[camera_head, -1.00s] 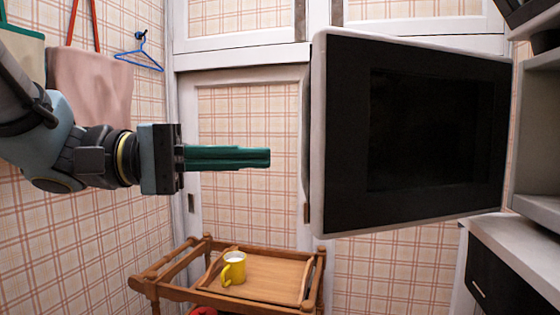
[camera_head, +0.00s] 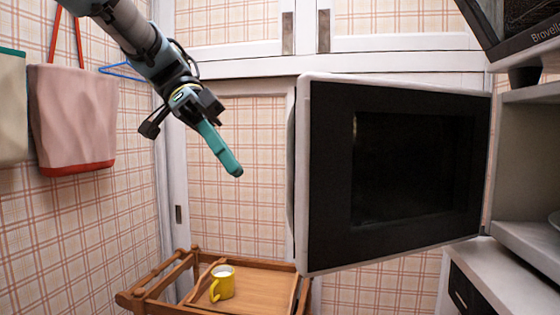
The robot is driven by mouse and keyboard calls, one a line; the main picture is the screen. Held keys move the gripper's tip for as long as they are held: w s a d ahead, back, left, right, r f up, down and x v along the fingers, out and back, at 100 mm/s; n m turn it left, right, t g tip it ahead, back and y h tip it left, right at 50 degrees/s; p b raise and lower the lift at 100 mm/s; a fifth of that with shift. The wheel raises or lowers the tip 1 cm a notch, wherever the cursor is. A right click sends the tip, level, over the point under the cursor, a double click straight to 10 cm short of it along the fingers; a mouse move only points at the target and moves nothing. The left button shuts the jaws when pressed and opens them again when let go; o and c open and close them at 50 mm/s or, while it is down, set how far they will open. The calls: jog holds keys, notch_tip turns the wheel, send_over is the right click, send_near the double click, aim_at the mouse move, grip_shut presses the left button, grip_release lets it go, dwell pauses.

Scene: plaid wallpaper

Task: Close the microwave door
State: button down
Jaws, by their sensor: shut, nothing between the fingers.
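The microwave door (camera_head: 400,170) stands wide open, a black panel with a dark window and a pale frame. My gripper (camera_head: 237,172) has green fingers that are shut and empty. It points down and to the right, in the air to the left of the door's free edge, with a clear gap between them in the picture.
A wooden cart (camera_head: 185,280) with a yellow mug (camera_head: 222,283) stands below my gripper. A pink bag (camera_head: 72,118) and a blue hanger (camera_head: 122,71) hang at the left. White-framed plaid cupboards are behind.

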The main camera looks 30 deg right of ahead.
aim_at(332, 214)
jog(key=w+d+r+m+t+y+p, duration=0.35)
jog(key=d+r+m, duration=0.35)
jog(key=m, duration=0.5)
jog(key=s+f+t, duration=0.1)
jog(key=s+f, duration=0.5)
jog(key=f, duration=0.4)
jog(key=shift+s+f+m+y+b, duration=0.15)
jog(key=shift+s+m+y+b, duration=0.2)
jog(key=shift+m+y, duration=0.1)
jog(key=shift+n, duration=0.75)
jog(key=s+a, duration=0.1)
jog(key=s, duration=0.3)
jog(key=s+a+b, duration=0.1)
jog(key=s, duration=0.4)
jog(key=s+a+b, duration=0.1)
jog(key=s, duration=0.4)
jog(key=shift+s+f, duration=0.1)
jog(key=shift+s, duration=0.1)
jog(key=s+d, duration=0.3)
jog(key=s, duration=0.5)
jog(key=s+d, duration=0.3)
jog(key=s, duration=0.6)
